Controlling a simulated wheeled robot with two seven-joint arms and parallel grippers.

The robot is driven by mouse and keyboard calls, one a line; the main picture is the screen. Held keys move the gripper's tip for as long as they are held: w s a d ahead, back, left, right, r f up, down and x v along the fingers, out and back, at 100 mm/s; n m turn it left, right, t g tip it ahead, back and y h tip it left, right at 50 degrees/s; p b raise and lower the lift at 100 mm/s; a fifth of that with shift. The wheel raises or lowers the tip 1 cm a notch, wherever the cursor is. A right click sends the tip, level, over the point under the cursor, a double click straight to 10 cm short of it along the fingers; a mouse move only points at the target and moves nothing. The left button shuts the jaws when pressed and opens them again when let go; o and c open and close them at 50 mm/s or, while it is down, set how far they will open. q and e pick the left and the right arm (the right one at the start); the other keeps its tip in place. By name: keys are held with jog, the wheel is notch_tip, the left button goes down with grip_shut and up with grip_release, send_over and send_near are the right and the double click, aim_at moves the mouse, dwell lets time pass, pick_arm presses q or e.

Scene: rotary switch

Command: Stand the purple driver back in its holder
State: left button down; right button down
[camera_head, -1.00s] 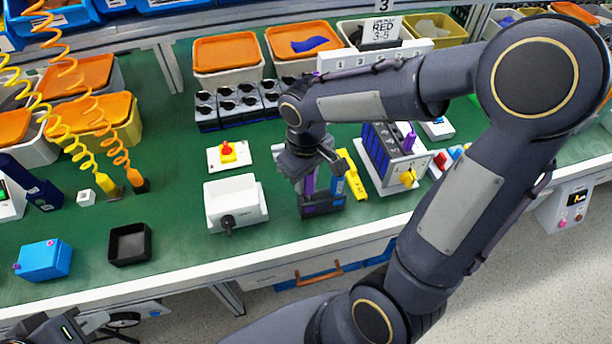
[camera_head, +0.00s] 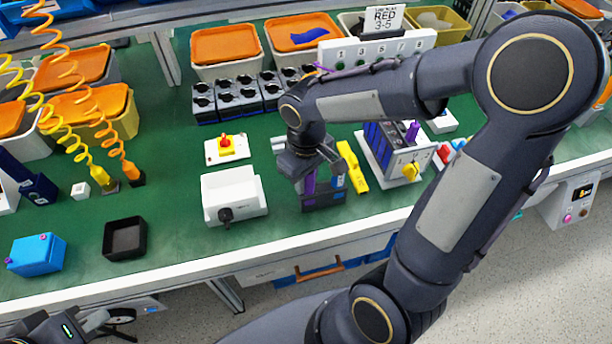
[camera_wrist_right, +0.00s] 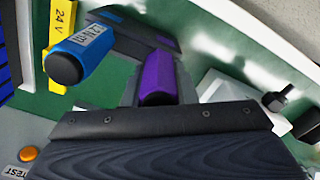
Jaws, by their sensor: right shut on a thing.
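The purple driver (camera_head: 309,186) is upright in my right gripper (camera_head: 310,178), which is shut on its handle. It also shows between the fingers in the right wrist view (camera_wrist_right: 158,80). The dark holder (camera_head: 325,203) is directly below, near the front of the green bench. The driver's lower end overlaps the holder, but I cannot tell whether its tip is in a slot. A blue driver (camera_head: 339,168) stands in the holder just right of the purple one; its label shows in the wrist view (camera_wrist_right: 78,54). My left gripper (camera_head: 78,328) is at the bottom left, partly cut off.
A yellow 24 V block (camera_head: 353,167) lies close right of the holder. A white box with a black knob (camera_head: 233,197) is to its left. A switch unit with a yellow knob (camera_head: 408,165) stands further right. A black tray (camera_head: 125,238) and blue box (camera_head: 37,254) sit front left.

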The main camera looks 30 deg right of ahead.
jog(key=c, duration=1.1)
grip_release()
jog(key=shift+f, duration=0.1)
notch_tip(320, 180, up, 8)
jog(key=shift+f+p, duration=0.1)
jog(key=shift+p, duration=0.4)
jog(key=s+r+m+t+y+p, duration=0.1)
jog(key=s+m+t+y, duration=0.1)
jog(key=s, duration=0.4)
jog(key=s+r+m+t+y+p, duration=0.1)
jog(key=s+r+m+t, duration=0.1)
jog(key=s, duration=0.4)
jog(key=shift+s+a+m+t+y, duration=0.2)
jog(key=shift+a+m+t+y, duration=0.2)
jog(key=shift+m+t, duration=0.3)
